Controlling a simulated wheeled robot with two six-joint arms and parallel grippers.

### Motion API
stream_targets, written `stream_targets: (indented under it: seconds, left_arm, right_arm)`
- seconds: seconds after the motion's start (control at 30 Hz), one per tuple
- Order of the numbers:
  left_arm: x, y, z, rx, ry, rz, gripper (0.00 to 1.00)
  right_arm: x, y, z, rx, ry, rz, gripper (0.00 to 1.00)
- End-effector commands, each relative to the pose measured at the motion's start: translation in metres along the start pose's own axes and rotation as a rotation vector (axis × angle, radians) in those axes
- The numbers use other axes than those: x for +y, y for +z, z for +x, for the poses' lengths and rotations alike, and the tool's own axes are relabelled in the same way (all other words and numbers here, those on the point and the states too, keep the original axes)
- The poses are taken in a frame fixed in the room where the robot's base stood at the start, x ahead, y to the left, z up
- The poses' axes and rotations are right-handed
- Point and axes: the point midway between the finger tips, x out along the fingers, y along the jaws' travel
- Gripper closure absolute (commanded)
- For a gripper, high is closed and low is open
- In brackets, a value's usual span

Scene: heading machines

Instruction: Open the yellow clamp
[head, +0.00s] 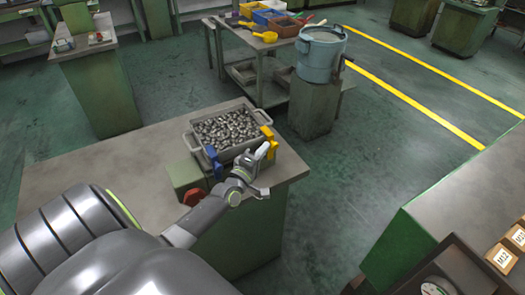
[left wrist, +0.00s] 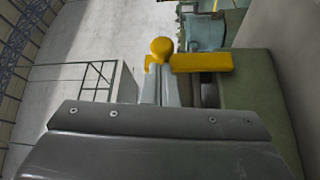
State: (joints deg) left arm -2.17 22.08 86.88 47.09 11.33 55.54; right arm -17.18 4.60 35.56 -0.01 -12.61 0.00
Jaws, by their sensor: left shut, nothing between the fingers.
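The yellow clamp (head: 269,134) is at the right front corner of the bin (head: 206,118) full of small metal parts. In the left wrist view the yellow clamp (left wrist: 202,62) shows a flat bar and a round knob just beyond my fingers. My left gripper (head: 263,151) is shut and empty, its tips right beside the yellow clamp; it also shows in the left wrist view (left wrist: 163,82). I cannot tell whether the tips touch the clamp. A blue clamp (head: 213,158) is at the bin's left front. My right gripper is not in view.
The bin stands on a grey-topped green bench (head: 110,160). A red part (head: 193,197) is at the front of it. A blue drum (head: 321,55) stands behind, near a table with coloured bins (head: 268,16). Another bench (head: 470,210) is at the right, with open floor between.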

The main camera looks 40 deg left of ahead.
Motion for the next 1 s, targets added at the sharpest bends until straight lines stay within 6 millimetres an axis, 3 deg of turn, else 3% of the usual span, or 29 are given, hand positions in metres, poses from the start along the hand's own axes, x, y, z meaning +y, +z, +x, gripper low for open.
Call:
stream_targets:
  seconds: [0.57, 0.77, 1.0]
  left_arm:
    - [-0.006, 0.009, -0.005, 0.0, 0.053, 0.093, 1.0]
    - [-0.012, 0.017, -0.009, 0.0, 0.108, 0.187, 1.0]
    - [-0.023, 0.03, -0.017, 0.0, 0.209, 0.365, 1.0]
  right_arm:
    - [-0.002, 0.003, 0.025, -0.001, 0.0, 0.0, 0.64]
    - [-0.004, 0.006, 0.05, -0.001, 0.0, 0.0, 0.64]
    - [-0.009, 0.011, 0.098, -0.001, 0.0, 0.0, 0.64]
